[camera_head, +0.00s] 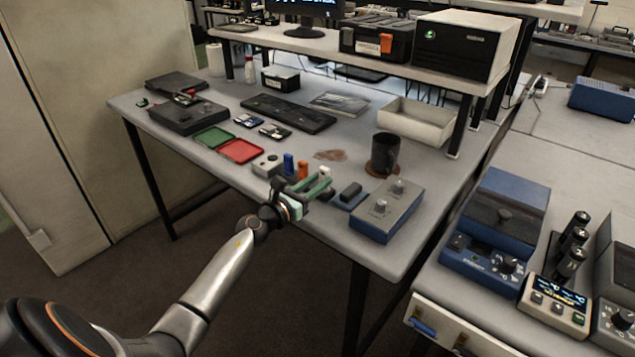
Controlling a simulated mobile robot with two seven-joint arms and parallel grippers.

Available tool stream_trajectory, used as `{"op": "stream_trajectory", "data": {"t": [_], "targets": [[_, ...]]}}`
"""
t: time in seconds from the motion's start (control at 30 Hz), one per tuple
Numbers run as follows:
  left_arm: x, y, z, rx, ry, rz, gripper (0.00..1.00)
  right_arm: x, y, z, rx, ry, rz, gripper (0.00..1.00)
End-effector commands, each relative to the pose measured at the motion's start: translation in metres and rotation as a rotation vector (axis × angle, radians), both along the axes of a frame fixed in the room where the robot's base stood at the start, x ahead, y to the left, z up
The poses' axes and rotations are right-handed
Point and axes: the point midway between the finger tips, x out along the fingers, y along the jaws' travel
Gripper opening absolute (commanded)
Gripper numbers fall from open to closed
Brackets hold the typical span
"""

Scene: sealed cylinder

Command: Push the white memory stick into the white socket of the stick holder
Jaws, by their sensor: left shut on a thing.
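My left gripper (318,184), with green fingers, reaches over the front edge of the grey table. It is shut on a small white piece (325,171) that shows at its fingertips, which looks like the white memory stick. A blue stick (288,164) and an orange stick (303,169) stand upright just left of and behind the fingers. They seem to stand in the stick holder, whose body and white socket I cannot make out behind the gripper. My right gripper is not in view.
A small grey box (266,165) stands left of the sticks. A blue-based box with knobs (387,210), a dark block on a blue base (350,196) and a black mug (384,154) stand to the right. Red (239,151) and green (213,139) trays lie at left.

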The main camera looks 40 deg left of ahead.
Motion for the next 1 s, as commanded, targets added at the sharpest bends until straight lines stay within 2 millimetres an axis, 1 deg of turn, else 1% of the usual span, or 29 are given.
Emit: {"op": "stream_trajectory", "data": {"t": [0.67,1.0], "targets": [[0.0000,0.0000,-0.0003,0.000,0.000,0.000,0.00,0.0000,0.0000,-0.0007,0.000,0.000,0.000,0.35],[0.0000,0.0001,-0.0063,0.001,0.000,0.000,0.00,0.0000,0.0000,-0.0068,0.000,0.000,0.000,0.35]]}}
